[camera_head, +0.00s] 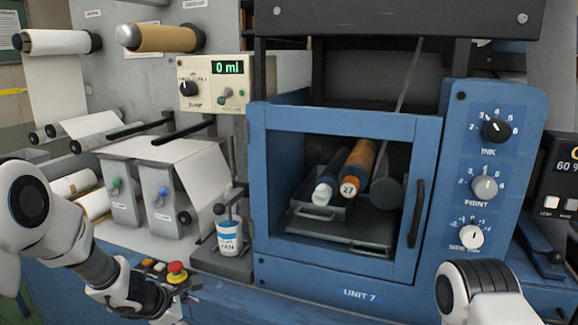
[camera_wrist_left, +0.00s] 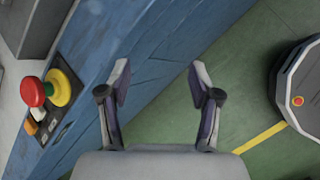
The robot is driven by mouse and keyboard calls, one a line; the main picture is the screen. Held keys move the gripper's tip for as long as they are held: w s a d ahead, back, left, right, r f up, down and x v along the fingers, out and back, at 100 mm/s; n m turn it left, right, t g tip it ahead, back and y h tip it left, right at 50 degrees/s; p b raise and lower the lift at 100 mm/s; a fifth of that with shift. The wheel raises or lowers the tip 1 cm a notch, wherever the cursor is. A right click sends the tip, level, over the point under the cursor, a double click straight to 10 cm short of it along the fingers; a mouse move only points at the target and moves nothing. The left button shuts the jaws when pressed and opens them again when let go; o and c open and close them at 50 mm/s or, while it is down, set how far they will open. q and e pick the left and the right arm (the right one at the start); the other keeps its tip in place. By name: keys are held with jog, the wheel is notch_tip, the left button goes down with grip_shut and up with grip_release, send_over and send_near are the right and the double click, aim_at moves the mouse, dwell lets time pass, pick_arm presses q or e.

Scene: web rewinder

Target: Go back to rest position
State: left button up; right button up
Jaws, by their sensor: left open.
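My left arm comes in from the left in the head view, and its wrist hangs low in front of the blue machine front. My left gripper (camera_wrist_left: 159,80) shows in the left wrist view with its two fingers apart and nothing between them. It is beside the blue panel (camera_wrist_left: 110,45), over the green floor (camera_wrist_left: 225,100).
A red stop button (camera_head: 177,268) on a yellow collar sits close to my left wrist; it also shows in the left wrist view (camera_wrist_left: 33,91). The blue-framed unit (camera_head: 258,190) holds rollers on a tray (camera_head: 335,232). A white can (camera_head: 229,238) stands left of it.

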pick_arm(q)
jog(key=s+f+m+g+y, duration=0.1)
jog(key=s+f+m+g, duration=0.25)
jog(key=s+f, duration=0.85)
jog(key=s+a+f+m+g+y, duration=0.1)
jog(key=s+f+m, duration=0.3)
jog(key=s+m, duration=0.5)
jog(key=s+a+f+m+g+y, duration=0.1)
jog(key=s+f+m, duration=0.3)
jog(key=s, duration=1.2)
jog(key=m+y, duration=0.1)
jog(key=m, duration=0.3)
jog(key=shift+s+a+f+m, duration=0.2)
jog(key=shift+f+m, duration=0.15)
jog(key=shift+f, duration=0.05)
jog(key=shift+g, duration=0.25)
